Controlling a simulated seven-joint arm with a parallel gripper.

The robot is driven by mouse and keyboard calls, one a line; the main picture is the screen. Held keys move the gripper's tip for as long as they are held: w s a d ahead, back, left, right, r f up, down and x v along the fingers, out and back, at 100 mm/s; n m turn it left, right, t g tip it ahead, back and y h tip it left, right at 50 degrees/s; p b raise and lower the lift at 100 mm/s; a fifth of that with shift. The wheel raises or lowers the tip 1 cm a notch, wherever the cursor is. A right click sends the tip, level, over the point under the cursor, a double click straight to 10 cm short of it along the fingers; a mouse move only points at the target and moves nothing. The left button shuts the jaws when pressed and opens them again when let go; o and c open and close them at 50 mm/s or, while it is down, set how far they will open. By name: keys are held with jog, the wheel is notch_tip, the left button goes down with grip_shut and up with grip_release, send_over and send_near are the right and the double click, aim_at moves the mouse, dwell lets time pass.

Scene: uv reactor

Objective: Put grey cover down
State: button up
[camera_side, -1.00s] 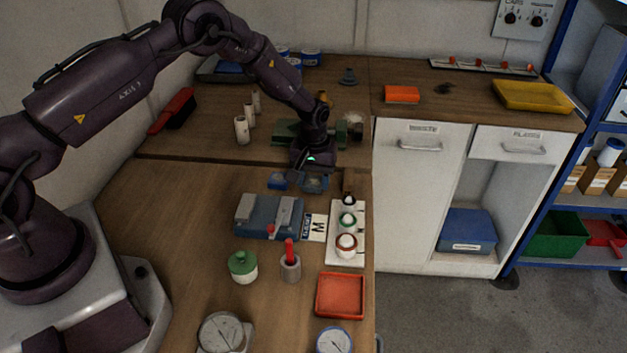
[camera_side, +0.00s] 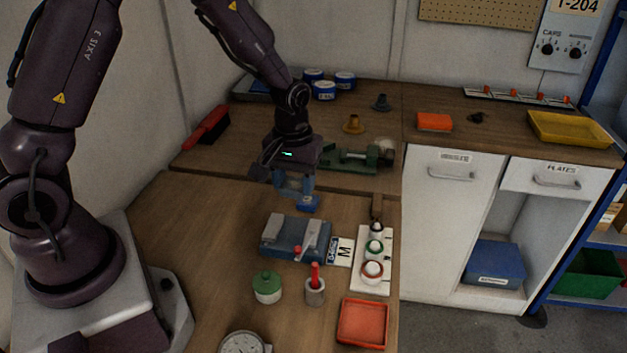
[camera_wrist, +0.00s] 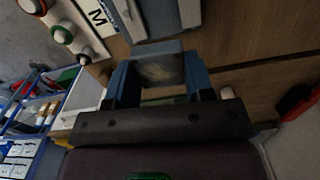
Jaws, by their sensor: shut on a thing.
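My gripper (camera_wrist: 160,78) is shut on the grey cover (camera_wrist: 158,63), a grey piece with a pale, scratchy middle, held between two blue fingers in the wrist view. In the side view my gripper (camera_side: 294,184) hangs over the work table, behind the blue-grey block (camera_side: 283,235) with light grey strips on top. The cover is small and partly hidden by the fingers there. The cover appears held above the table; the exact height is unclear.
The white rack (camera_side: 372,262) of round-topped items and the M card (camera_side: 342,250) stand right of the block. A green jar (camera_side: 267,287), a grey cup with a red stick (camera_side: 315,291) and a red tray (camera_side: 363,323) are in front. The table's left side is bare.

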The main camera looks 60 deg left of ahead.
jog(key=shift+s+d+r, duration=0.15)
jog(key=shift+s+r, duration=0.2)
jog(key=d+r+m, duration=0.3)
jog(key=r+m, duration=0.2)
jog(key=m, duration=0.2)
jog(key=a+f+n, duration=0.1)
jog(key=n, duration=0.1)
jog(key=a+f+n, duration=0.1)
jog(key=f+n, duration=0.1)
jog(key=a+f+n, duration=0.1)
jog(key=f+n, duration=0.1)
jog(key=n, duration=0.1)
jog(key=shift+s+a+f, duration=0.1)
jog(key=shift+s+f, duration=0.05)
jog(key=shift+s, duration=0.05)
send_near(342, 211)
jog(key=s+r, duration=0.1)
jog(key=s, duration=0.3)
jog(key=w+f, duration=0.1)
jog(key=f, duration=0.1)
jog(key=w+f, duration=0.1)
jog(key=f, duration=0.1)
jog(key=shift+w, duration=0.4)
jog(key=shift+w+f, duration=0.2)
jog(key=shift+f, duration=0.05)
jog(key=shift+w+f, duration=0.2)
jog(key=shift+f, duration=0.65)
jog(key=shift+w+f, duration=0.2)
jog(key=shift+f, duration=0.65)
jog(key=shift+f, duration=0.15)
